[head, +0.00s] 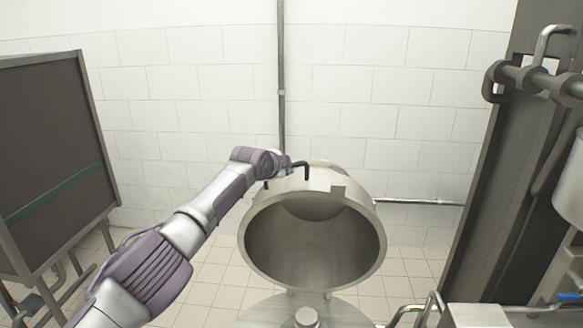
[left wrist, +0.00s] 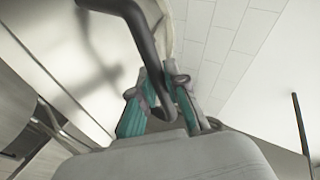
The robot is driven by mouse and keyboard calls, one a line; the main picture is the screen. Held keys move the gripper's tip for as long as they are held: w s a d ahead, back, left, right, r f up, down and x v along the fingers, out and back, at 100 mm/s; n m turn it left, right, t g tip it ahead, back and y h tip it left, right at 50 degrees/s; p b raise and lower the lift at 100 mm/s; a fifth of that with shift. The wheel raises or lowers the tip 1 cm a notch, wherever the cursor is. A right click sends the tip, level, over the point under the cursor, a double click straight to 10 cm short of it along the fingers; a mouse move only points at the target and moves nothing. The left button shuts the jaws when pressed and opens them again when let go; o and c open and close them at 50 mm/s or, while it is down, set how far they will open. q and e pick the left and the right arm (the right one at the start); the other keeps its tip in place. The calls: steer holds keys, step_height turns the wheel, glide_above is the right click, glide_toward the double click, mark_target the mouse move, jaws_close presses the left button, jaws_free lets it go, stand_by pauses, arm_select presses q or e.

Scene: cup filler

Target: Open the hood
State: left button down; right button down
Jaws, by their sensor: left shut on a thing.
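The hood (head: 365,205) is a round, hollow metal dome. It stands tilted up with its wide mouth facing me, so its inside shows. A dark bent handle (head: 305,166) sits on its top edge; it also shows in the left wrist view (left wrist: 137,22) as a thick dark bar. My left gripper (head: 283,167) is at the handle. In the left wrist view, the teal-padded fingers of my left gripper (left wrist: 162,100) are shut on the handle, which runs down between them. My right gripper is in neither view.
A round metal top with a knob (head: 306,317) lies below the hood. A dark framed panel (head: 50,150) stands at the left. Metal equipment with pipes (head: 530,80) fills the right side. A tiled wall (head: 200,90) is behind; a vertical pipe (head: 281,60) runs down it.

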arm_select(q)
steer(key=shift+f, duration=0.25)
steer(key=c, duration=1.2)
jaws_free()
steer(key=shift+r, duration=0.1)
steer(key=shift+s+a+r, duration=0.25)
steer(key=shift+s+r, duration=0.15)
steer(key=shift+s, duration=0.05)
steer(key=v, duration=1)
steer(key=shift+s+a+r, duration=0.15)
steer(key=shift+s, duration=0.2)
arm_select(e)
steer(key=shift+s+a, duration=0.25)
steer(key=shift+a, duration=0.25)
